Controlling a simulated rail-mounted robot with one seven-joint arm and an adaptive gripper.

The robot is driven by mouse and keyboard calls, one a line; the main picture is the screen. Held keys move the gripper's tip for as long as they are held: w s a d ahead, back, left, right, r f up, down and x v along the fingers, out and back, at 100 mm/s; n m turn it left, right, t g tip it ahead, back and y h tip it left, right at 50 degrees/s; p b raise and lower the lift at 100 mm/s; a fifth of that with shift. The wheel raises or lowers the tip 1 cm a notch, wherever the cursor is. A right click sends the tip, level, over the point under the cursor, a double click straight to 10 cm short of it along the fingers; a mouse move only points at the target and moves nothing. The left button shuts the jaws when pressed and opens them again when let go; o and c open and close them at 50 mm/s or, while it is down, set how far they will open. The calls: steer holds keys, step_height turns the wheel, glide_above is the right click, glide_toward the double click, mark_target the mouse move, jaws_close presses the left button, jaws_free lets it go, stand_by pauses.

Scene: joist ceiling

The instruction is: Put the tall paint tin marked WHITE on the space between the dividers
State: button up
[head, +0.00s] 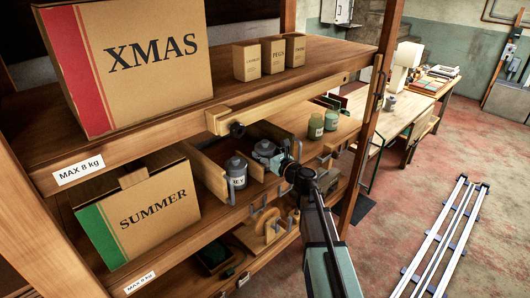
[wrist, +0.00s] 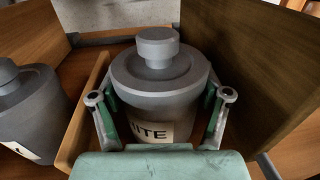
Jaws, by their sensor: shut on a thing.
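The grey paint tin (wrist: 155,75) has a round knob on its lid and a label whose visible part reads "ITE". My gripper (wrist: 160,105) is shut on it, one finger on each side. The tin stands upright between a low wooden divider (wrist: 84,120) on its left and a tall wooden divider (wrist: 255,85) on its right. Its base is hidden, so I cannot tell whether it touches the shelf. In the head view the held tin (head: 264,149) is on the middle shelf level, partly behind my gripper (head: 278,160).
A second grey tin (wrist: 28,110), its label ending in "EY" in the head view (head: 237,170), stands left of the low divider. A SUMMER box (head: 150,205) is further left. Green jars (head: 316,126) stand to the right. The upper shelf (head: 190,118) hangs above.

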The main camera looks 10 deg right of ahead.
steer(key=o, duration=1.4)
steer(key=shift+f, duration=0.1)
steer(key=shift+r+p, duration=0.45)
steer(key=shift+r, duration=0.1)
steer(key=shift+s+r, duration=0.2)
steer(key=shift+s, duration=0.05)
steer(key=b+v, duration=0.2)
steer(key=v, duration=0.9)
steer(key=shift+s+d+f+b, duration=0.1)
steer(key=shift+s+d+b, duration=0.1)
steer(key=shift+s+b, duration=0.1)
steer(key=shift+w, duration=0.1)
